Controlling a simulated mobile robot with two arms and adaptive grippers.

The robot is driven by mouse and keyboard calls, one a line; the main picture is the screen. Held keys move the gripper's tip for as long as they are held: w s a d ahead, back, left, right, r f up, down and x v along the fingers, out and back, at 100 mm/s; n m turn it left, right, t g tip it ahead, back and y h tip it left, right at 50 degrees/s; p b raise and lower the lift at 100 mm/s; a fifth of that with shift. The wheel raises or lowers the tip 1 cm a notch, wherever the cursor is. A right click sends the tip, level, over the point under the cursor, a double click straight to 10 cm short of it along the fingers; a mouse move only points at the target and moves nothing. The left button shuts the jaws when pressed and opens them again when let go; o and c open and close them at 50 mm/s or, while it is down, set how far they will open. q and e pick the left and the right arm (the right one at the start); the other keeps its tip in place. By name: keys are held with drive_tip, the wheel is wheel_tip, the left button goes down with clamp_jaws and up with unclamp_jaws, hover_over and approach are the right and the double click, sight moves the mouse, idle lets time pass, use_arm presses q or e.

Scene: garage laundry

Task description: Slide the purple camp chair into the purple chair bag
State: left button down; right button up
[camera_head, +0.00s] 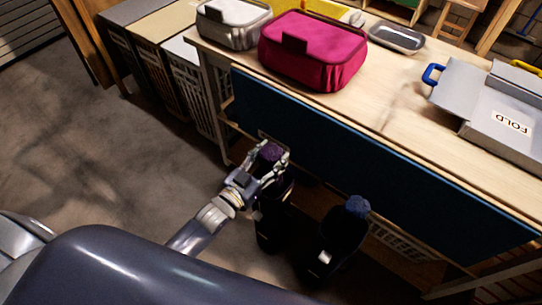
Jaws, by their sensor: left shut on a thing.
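The purple camp chair (270,153) shows as a rolled purple end between the fingers of my left gripper (272,162), which is shut on it. The gripper is low in front of the bench. Just below the fingers is a dark upright shape with a purple tint, apparently the purple chair bag (284,189). The gripper and shadow hide where chair and bag meet, so I cannot tell how deep the chair sits. My right gripper is not in view.
A dark bag (340,232) with a blue rolled end (357,206) stands to the right. The wooden bench (395,100) with its blue front panel (330,140) is close behind. A pink bag (313,50) and a grey FOLD box (500,115) rest on it. Floor at left is clear.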

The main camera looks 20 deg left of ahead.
use_arm(q)
drive_tip(key=c, duration=0.6)
unclamp_jaws()
drive_tip(key=shift+c, duration=0.2)
drive_tip(key=shift+s+f, duration=0.1)
drive_tip(key=shift+f, duration=0.35)
drive_tip(key=v, duration=1.1)
drive_tip(key=shift+s+a+r, duration=0.15)
drive_tip(key=shift+s+r, duration=0.25)
